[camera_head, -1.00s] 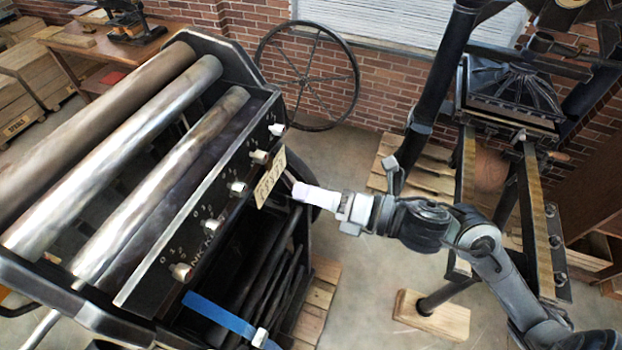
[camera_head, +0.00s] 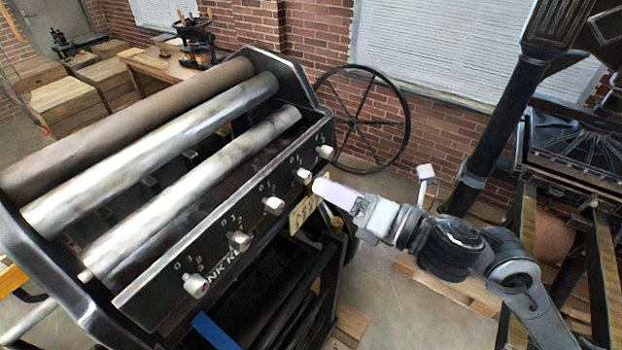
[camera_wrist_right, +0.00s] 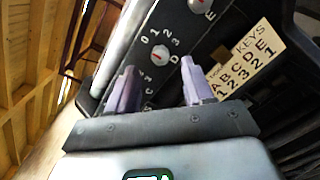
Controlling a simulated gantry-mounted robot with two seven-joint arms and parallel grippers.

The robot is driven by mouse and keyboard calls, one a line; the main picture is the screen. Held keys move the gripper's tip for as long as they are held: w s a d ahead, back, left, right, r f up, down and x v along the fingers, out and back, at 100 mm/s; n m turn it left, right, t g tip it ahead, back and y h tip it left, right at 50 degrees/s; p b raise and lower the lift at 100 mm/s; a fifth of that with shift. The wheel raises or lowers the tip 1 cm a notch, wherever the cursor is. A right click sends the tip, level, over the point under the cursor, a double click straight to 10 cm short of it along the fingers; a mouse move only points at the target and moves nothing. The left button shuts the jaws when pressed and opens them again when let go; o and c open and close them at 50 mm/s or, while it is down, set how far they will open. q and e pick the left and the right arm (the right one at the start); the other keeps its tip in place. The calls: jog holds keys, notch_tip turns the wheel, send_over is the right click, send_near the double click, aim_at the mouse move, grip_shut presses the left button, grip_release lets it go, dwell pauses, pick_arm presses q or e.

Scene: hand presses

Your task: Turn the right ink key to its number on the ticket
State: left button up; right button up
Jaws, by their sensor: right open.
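A row of white ink keys runs along the black front rail of the press. My right gripper (camera_head: 318,186) is open, its fingers at the second key (camera_head: 302,175) from the far end. In the right wrist view that key (camera_wrist_right: 160,53) lies ahead between the open fingers (camera_wrist_right: 159,90), beside the letter D and the numbers 0 to 3; whether they touch is unclear. It bears a red mark. Key E (camera_wrist_right: 200,3) is partly cut off at the top. The cream ticket (camera_wrist_right: 248,62) reads A B C D E over 1 2 3 2 1. My left gripper is out of view.
Steel rollers (camera_head: 160,150) lie behind the key rail. Three more keys run toward the near end, such as the nearest key (camera_head: 196,285). A spoked handwheel (camera_head: 358,118) stands beyond the far end. Another press (camera_head: 575,150) is on the right.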

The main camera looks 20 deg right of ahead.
aim_at(309, 178)
jog(key=shift+p+x, duration=0.35)
jog(key=shift+x, duration=2.35)
jog(key=shift+c, duration=0.5)
grip_shut()
